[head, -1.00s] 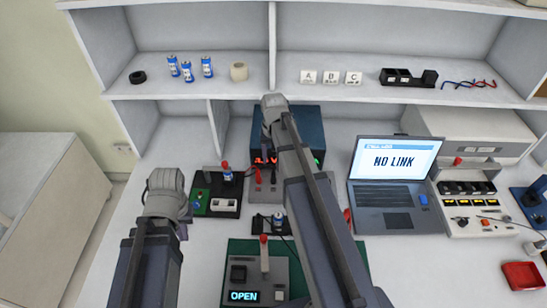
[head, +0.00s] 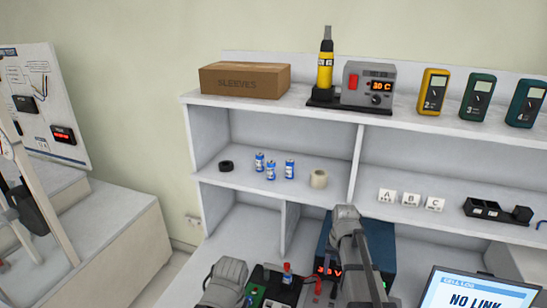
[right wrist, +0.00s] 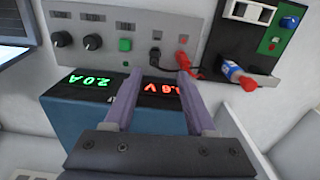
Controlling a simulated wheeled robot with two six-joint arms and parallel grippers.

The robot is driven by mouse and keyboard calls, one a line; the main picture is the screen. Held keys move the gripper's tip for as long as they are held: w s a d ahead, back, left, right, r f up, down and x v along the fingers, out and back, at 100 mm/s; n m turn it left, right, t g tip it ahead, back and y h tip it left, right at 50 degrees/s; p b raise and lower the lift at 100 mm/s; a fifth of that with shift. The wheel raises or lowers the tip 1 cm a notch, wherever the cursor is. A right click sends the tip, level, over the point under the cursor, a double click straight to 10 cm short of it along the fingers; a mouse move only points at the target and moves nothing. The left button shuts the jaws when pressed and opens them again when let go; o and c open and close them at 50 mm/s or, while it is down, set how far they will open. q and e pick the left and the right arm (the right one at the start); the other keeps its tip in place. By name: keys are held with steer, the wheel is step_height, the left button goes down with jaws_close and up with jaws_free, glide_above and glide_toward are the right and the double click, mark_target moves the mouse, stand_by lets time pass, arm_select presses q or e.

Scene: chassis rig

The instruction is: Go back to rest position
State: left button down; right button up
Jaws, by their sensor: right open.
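My right gripper (right wrist: 156,75) is open in the right wrist view, with nothing seen between its two fingers. The fingers reach over the front of a blue power supply (right wrist: 85,125) with green "2.0 A" and red digits. A red plug (right wrist: 183,60) and a black plug (right wrist: 157,58) sit just beyond the fingertips; whether a finger touches them I cannot tell. In the head view my right arm stands in front of the power supply (head: 385,240) and hides that gripper's fingers. My left arm's grey joint shows at the bottom; its gripper is out of view.
A shelf (head: 270,185) carries batteries (head: 271,171), a black ring and lettered blocks (head: 411,199). A laptop (head: 475,290) reads "NO LINK". A small board with a red-tipped blue cylinder (right wrist: 236,74) lies beside the power supply. A cardboard box (head: 245,80) stands on top.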

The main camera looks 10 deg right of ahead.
steer(key=s+a+n, duration=0.4)
steer(key=s+a, duration=0.3)
steer(key=a, duration=0.3)
steer(key=s+a+n+h, duration=0.1)
steer(key=s+a+n, duration=0.3)
steer(key=s+a, duration=0.4)
steer(key=a, duration=0.3)
steer(key=shift+n, duration=0.3)
